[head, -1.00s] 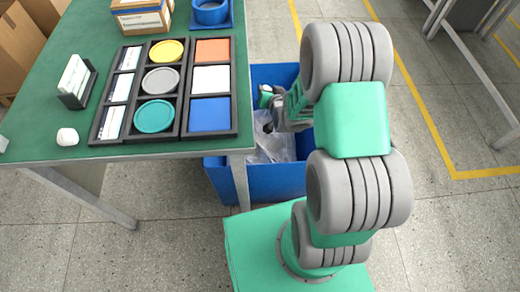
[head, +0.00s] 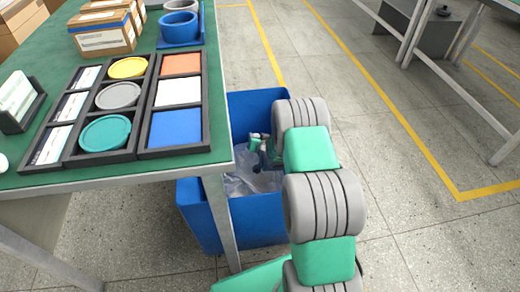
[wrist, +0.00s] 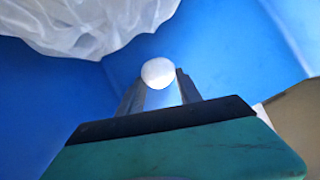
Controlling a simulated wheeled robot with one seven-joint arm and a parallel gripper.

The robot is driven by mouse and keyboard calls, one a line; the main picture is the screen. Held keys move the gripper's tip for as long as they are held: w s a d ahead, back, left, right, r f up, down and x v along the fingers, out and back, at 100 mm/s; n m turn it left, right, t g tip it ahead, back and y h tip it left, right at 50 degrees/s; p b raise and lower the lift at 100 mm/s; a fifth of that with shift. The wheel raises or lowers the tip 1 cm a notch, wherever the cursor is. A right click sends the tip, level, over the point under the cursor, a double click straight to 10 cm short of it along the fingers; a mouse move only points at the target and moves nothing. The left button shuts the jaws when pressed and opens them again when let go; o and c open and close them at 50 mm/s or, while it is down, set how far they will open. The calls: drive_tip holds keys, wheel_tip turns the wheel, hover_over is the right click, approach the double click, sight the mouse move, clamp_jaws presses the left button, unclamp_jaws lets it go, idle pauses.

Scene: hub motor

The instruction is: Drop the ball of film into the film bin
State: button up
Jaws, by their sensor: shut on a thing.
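My gripper (head: 262,160) is inside the mouth of the blue film bin (head: 250,222), which stands on the floor against the right side of the green table. In the wrist view my gripper (wrist: 158,88) is shut on the ball of film (wrist: 158,72), a small white ball between the fingertips. The bin's blue walls (wrist: 235,50) surround it there. Crumpled clear film (wrist: 85,22) lies in the bin, apart from the ball in the wrist picture. The film also shows below my gripper in the head view (head: 240,184), where I cannot make out the ball.
The green table (head: 110,180) holds a dark tray (head: 150,98) of coloured discs and squares, cardboard boxes (head: 103,32) and a blue ring-shaped part (head: 180,27). A table leg (head: 222,225) stands before the bin. Floor right of my arm is open.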

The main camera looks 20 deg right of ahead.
drive_tip(key=shift+w+d+f, duration=0.25)
drive_tip(key=shift+d+f, duration=0.1)
drive_tip(key=shift+f, duration=0.15)
drive_tip(key=shift+w+d+f, duration=0.25)
drive_tip(key=shift+d+f, duration=0.05)
drive_tip(key=shift+f, duration=0.15)
drive_tip(key=f+b, duration=0.2)
drive_tip(key=f, duration=0.1)
drive_tip(key=shift+w+d+f, duration=0.2)
drive_tip(key=shift+f, duration=0.1)
drive_tip(key=shift+r, duration=0.1)
